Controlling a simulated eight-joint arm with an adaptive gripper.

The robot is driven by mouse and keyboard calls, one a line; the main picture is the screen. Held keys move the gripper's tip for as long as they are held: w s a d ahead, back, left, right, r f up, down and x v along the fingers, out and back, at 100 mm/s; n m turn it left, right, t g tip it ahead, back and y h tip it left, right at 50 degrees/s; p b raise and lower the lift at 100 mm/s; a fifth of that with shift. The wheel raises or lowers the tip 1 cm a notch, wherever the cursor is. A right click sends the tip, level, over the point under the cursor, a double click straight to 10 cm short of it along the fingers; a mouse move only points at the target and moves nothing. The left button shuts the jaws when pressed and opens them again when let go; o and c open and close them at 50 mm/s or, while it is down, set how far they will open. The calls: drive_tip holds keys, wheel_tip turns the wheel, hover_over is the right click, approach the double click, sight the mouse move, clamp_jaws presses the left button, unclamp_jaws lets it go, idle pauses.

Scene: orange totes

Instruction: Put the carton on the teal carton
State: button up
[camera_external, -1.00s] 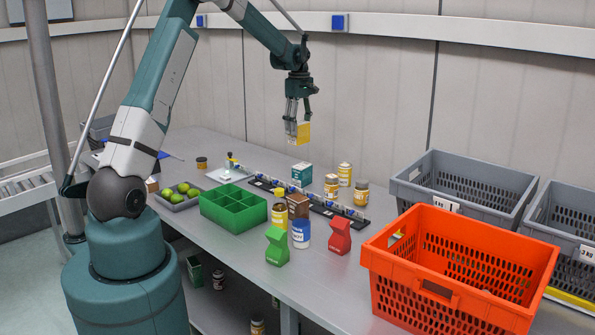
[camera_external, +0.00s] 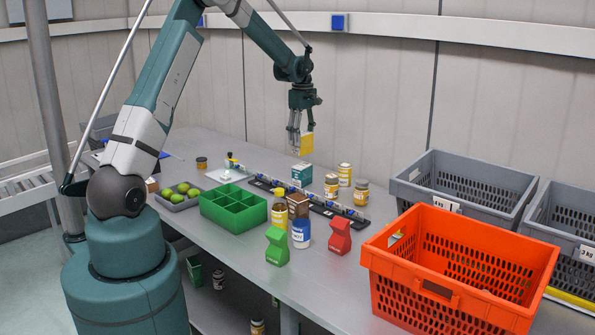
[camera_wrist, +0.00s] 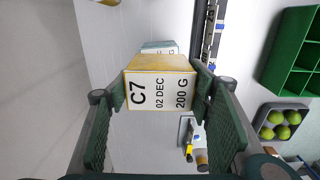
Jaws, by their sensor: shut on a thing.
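A yellow carton (camera_external: 305,144) with a white label is held upright in the air between my gripper's (camera_external: 301,133) fingers. In the wrist view the carton (camera_wrist: 160,87) shows its label, reading C7, 02 DEC, 200 G, with a green finger pad on each side. The teal carton (camera_external: 301,174) stands on the table below, and a small gap separates the two in the external view. In the wrist view only the teal carton's (camera_wrist: 158,47) upper part shows past the held carton, which hides the rest.
Yellow-labelled jars (camera_external: 345,174) stand right of the teal carton. A dark rail (camera_external: 325,207) with small items runs in front of it.

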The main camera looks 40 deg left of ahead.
sight(303, 149)
drive_tip(key=shift+f, duration=0.8)
drive_tip(key=shift+f, duration=0.15)
drive_tip(key=shift+f, duration=1.7)
drive_tip(key=shift+f, duration=0.2)
drive_tip(key=o, duration=1)
drive_tip(key=shift+r, duration=0.15)
wheel_tip(303, 149, up, 12)
drive_tip(key=shift+r, duration=0.1)
